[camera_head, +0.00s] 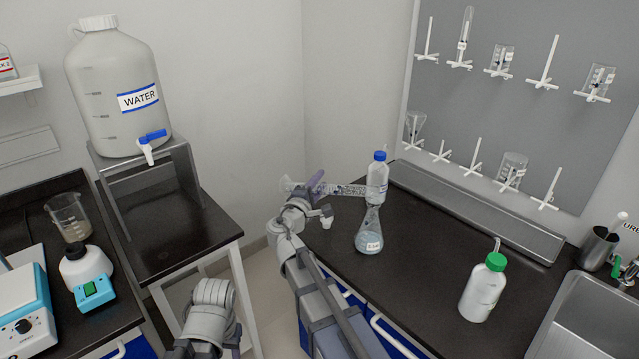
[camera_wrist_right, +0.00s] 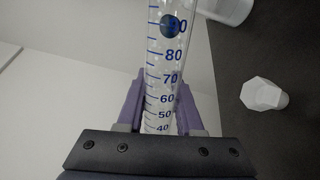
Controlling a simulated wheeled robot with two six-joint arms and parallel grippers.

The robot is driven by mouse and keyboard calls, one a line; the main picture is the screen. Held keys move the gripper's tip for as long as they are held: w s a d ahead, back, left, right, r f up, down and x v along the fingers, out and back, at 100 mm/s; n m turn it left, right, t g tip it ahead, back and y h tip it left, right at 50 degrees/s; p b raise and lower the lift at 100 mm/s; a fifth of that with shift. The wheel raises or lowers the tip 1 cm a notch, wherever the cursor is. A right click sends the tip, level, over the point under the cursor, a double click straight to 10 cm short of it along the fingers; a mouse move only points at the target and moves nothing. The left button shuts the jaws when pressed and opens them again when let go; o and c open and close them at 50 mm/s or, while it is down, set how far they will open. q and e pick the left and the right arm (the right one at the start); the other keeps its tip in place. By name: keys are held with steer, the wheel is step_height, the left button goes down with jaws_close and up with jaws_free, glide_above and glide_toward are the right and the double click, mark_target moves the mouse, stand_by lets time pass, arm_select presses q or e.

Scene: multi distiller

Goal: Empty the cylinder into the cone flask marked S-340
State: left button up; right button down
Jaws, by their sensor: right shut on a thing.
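My right gripper (camera_head: 317,187) has purple fingers and is shut around the middle of the clear graduated cylinder (camera_head: 350,190). The cylinder lies almost level in the air, one end to the left of the fingers, the other reaching right above the cone flask's neck. In the right wrist view the cylinder (camera_wrist_right: 165,60) stands between the purple fingers (camera_wrist_right: 156,105), with blue marks. I cannot tell how much liquid it holds. The cone flask (camera_head: 369,240) stands upright on the dark counter with clear liquid and a small white label, too small to read surely. My left gripper is out of view.
A blue-capped bottle (camera_head: 378,168) stands just behind the flask. A small white faceted object (camera_head: 326,217) lies near my right gripper. A green-capped bottle (camera_head: 484,288) stands to the right, before the sink (camera_head: 590,325). A peg rack (camera_head: 520,95) hangs behind. Counter between is clear.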

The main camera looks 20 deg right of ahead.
stand_by(0.3)
steer(key=w+a+r+p, duration=0.1)
steer(key=r+p, duration=0.5)
steer(key=p, duration=0.1)
steer(key=w+a+r+p, duration=0.1)
steer(key=a+r+p, duration=0.1)
steer(key=r+p, duration=0.4)
steer(key=shift+w+r+p, duration=0.3)
steer(key=shift+r+p, duration=0.05)
steer(key=shift+r, duration=0.35)
steer(key=f+n+b, duration=0.2)
steer(key=f+b, duration=0.1)
steer(key=f+n+b, duration=0.1)
steer(key=shift+s+d+f+n+b, duration=0.3)
steer(key=shift+s+d, duration=0.05)
steer(key=shift+d, duration=0.05)
